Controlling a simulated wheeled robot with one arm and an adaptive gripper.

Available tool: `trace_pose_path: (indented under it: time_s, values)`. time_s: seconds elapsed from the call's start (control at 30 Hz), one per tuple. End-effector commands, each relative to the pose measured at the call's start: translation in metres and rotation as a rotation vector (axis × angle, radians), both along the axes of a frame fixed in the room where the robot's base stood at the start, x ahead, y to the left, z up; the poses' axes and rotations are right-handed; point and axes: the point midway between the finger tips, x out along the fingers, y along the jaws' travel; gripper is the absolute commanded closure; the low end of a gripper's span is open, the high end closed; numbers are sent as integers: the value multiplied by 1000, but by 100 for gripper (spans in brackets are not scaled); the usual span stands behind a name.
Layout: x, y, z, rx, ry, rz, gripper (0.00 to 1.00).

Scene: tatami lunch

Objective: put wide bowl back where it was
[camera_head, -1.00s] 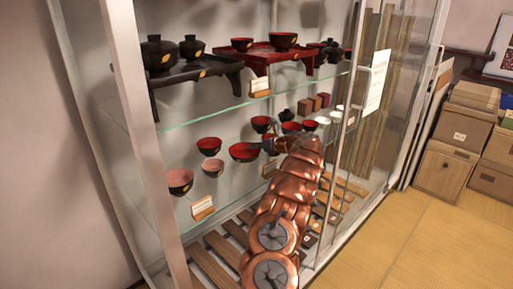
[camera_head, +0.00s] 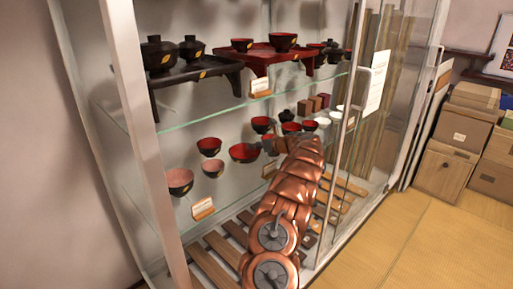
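A wide, shallow bowl, red inside and dark outside (camera_head: 243,153), sits on the lower glass level of the display cabinet. It appears upright. My copper arm reaches into the cabinet from below. My gripper (camera_head: 270,145) is at the arm's far end, small and dark, just right of this bowl's rim. The fingers are too small and partly hidden to show whether they touch the bowl or are open. Which bowl the task calls wide is not marked; this one looks the widest nearby.
Other bowls stand close by: a red one (camera_head: 209,147), a pink one (camera_head: 213,168) and a larger pink one (camera_head: 180,181). Red bowls (camera_head: 262,125) and white cups crowd behind my gripper. A glass shelf (camera_head: 215,115) lies above. The door frame (camera_head: 350,105) stands right of my arm.

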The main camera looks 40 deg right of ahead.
Motion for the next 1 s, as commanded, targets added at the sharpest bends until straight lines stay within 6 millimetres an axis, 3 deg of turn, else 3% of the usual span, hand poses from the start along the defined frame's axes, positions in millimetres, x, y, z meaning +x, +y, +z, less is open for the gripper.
trace_pose_path:
  time_s: [0.6, 1.0]
  values:
    - [-59, -3, 26, 1, -3, -2, 69]
    - [-69, -3, 28, 1, -1, 0, 69]
